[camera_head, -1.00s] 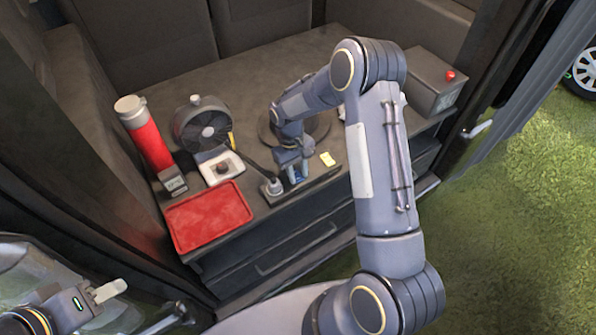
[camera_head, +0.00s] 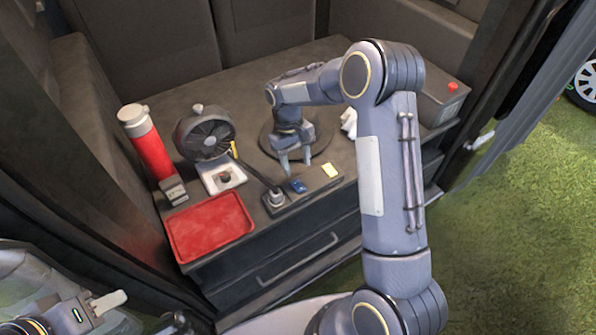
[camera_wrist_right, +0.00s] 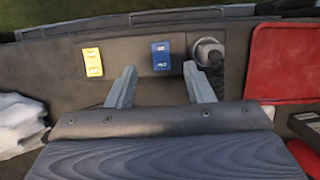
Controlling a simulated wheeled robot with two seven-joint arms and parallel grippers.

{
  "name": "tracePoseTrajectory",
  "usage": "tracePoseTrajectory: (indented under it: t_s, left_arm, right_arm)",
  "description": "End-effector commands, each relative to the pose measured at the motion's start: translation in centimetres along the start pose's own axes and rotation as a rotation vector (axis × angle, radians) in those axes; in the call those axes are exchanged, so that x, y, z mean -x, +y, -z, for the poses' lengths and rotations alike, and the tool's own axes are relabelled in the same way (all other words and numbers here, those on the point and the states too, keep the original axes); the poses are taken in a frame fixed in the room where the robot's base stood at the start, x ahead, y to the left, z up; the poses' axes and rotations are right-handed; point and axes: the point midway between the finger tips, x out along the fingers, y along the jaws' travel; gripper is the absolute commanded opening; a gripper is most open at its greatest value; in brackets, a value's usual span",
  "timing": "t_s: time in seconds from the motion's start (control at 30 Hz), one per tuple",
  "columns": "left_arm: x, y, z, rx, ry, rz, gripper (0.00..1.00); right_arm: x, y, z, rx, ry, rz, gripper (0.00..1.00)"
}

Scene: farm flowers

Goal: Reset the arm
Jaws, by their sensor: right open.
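My right arm reaches over the dark bench top from the right in the head view. My right gripper (camera_head: 295,166) is open and empty, its fingers pointing down just behind a dark strip. A blue block (camera_head: 298,186) and a yellow block (camera_head: 329,171) sit on that strip. In the right wrist view, the open fingers (camera_wrist_right: 159,74) are apart, with the blue block (camera_wrist_right: 161,55) beyond the gap and the yellow block (camera_wrist_right: 92,62) to its left. My left gripper (camera_head: 108,301) shows at the lower left edge of the head view, partly cut off; its opening is unclear.
A red tray (camera_head: 210,228) lies at the front left. A grey box with a red button (camera_head: 440,100) is at right.

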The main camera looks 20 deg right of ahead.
Motion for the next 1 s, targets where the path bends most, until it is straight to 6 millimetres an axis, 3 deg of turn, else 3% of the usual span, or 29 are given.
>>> tracePoseTrajectory:
  t_s: [0.53,0.67,0.77,1.0]
  left_arm:
    - [0.0,0.0,0.0,0.0,0.0,0.0,0.36]
    - [0.0,0.0,0.0,0.0,0.0,0.0,0.36]
    - [0.0,0.0,0.0,0.0,0.0,0.0,0.36]
    - [0.0,0.0,0.0,0.0,0.0,0.0,0.36]
  right_arm:
    - [0.3,0.0,0.0,0.0,0.0,0.001,0.47]
    - [1.4,0.1,-0.8,-0.009,0.02,0.014,0.47]
    - [3.6,0.4,-2.6,-0.028,0.069,0.043,0.47]
    - [9.5,0.3,-10.3,-0.09,0.245,0.15,0.47]
